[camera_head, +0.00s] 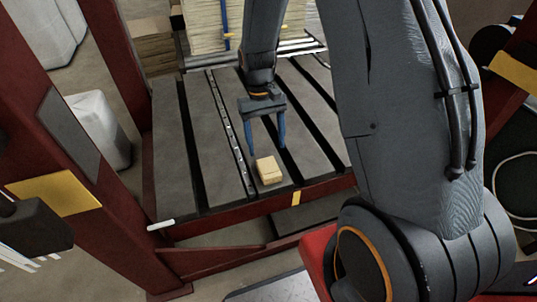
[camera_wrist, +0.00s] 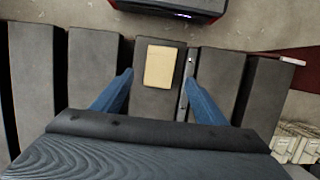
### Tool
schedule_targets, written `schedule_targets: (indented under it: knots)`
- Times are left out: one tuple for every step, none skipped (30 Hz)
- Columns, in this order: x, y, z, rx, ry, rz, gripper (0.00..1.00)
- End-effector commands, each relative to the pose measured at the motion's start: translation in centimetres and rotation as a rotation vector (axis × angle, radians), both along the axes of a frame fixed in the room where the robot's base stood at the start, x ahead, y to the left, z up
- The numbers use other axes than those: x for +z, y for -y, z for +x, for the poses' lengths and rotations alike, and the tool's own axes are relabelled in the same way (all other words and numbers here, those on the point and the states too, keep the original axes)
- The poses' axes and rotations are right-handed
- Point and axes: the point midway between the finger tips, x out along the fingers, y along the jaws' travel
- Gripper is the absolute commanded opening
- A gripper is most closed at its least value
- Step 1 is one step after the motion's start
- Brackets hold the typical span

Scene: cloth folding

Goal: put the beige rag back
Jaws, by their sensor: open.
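The beige rag (camera_head: 268,170) looks like a small folded block. It lies on the grey slatted platform (camera_head: 178,150) near its front edge. In the wrist view the rag (camera_wrist: 160,67) rests on one grey slat, beside a dark gap and a thin metal strip. My gripper (camera_head: 267,153) has two blue fingers spread apart, above and just behind the rag in the head view. In the wrist view my gripper (camera_wrist: 160,78) shows its fingers on either side of the rag's line, with nothing between them touching. The gripper is open and empty.
A dark red frame (camera_head: 110,160) with posts borders the platform. A stack of pale boards or sheets (camera_head: 205,25) stands at the back. A white sack-like object (camera_head: 98,125) is on the floor at left. The slats around the rag are clear.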

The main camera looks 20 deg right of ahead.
Motion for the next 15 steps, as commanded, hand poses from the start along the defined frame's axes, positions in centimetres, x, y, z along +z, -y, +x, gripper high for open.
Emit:
schedule_targets:
  knots:
    - [1.0, 0.0, 0.3, 0.0, 0.003, 0.0, 0.66]
    - [1.4, 0.0, 0.4, 0.0, 0.003, 0.0, 0.66]
    - [2.0, 0.0, 0.6, 0.0, 0.003, 0.0, 0.66]
    - [2.3, 0.0, 0.7, 0.0, 0.002, 0.0, 0.66]
    - [2.6, 0.0, 0.7, 0.0, 0.001, 0.0, 0.66]
    - [3.0, 0.0, 0.8, 0.0, 0.001, 0.0, 0.66]
    - [3.2, 0.0, 0.9, 0.0, 0.001, 0.0, 0.66]
    - [3.3, 0.0, 0.9, 0.0, 0.001, 0.0, 0.66]
    - [3.6, 0.0, 0.9, 0.001, 0.001, 0.0, 0.66]
    - [3.8, -0.1, 0.9, 0.002, 0.003, 0.001, 0.66]
    - [4.2, -0.3, 0.8, 0.004, 0.005, 0.0, 0.66]
    - [4.8, -0.5, 0.7, 0.009, 0.011, 0.001, 0.66]
    - [5.4, -0.8, 0.4, 0.013, 0.017, 0.003, 0.66]
    - [6.1, -1.1, 0.1, 0.018, 0.024, 0.003, 0.66]
    - [7.2, -1.7, -0.3, 0.027, 0.036, 0.005, 0.66]
